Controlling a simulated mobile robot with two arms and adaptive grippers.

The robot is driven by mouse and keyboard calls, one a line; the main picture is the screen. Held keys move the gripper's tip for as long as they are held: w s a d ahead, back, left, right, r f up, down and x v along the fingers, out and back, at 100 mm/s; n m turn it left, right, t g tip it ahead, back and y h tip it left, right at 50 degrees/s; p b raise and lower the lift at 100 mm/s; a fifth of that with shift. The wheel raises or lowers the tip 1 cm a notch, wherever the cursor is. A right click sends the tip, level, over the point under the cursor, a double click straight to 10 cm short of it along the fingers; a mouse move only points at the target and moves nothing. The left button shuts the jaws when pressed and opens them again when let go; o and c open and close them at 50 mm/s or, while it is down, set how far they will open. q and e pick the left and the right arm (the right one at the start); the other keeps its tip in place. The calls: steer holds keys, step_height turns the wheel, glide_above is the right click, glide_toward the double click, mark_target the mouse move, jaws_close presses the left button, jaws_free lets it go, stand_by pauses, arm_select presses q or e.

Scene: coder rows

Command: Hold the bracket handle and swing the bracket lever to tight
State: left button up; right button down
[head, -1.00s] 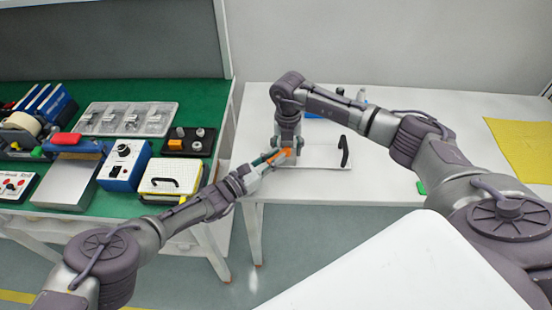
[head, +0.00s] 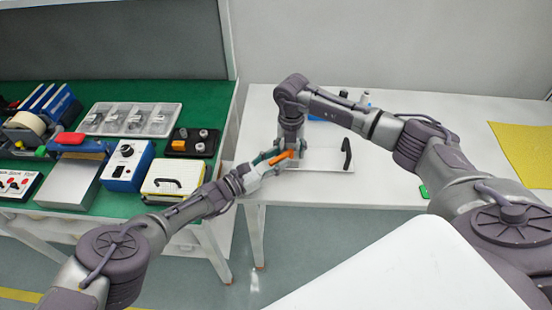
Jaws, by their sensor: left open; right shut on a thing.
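The bracket is a pale plate (head: 325,157) on the white table, with a black arched handle (head: 346,153) at its right end that no gripper touches. An orange lever (head: 284,156) shows at the plate's left end. My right gripper (head: 289,150) points down over this left end and is shut on a part of the bracket; its wrist hides which part. My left gripper (head: 264,162) is open and reaches in from the lower left, close beside the orange lever. I cannot tell whether it touches the lever.
A green bench (head: 225,110) on the left holds a blue box with a dial (head: 127,165), a yellow-edged case (head: 172,178) and a clear parts tray (head: 130,119). A yellow mat (head: 525,155) lies at the right of the white table. The table's right half is mostly clear.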

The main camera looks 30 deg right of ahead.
arm_select(q)
steer(key=a, duration=0.4)
steer(key=s+a, duration=0.1)
steer(key=a, duration=0.3)
steer(key=s+a, duration=0.1)
steer(key=a, duration=0.3)
steer(key=shift+d, duration=0.1)
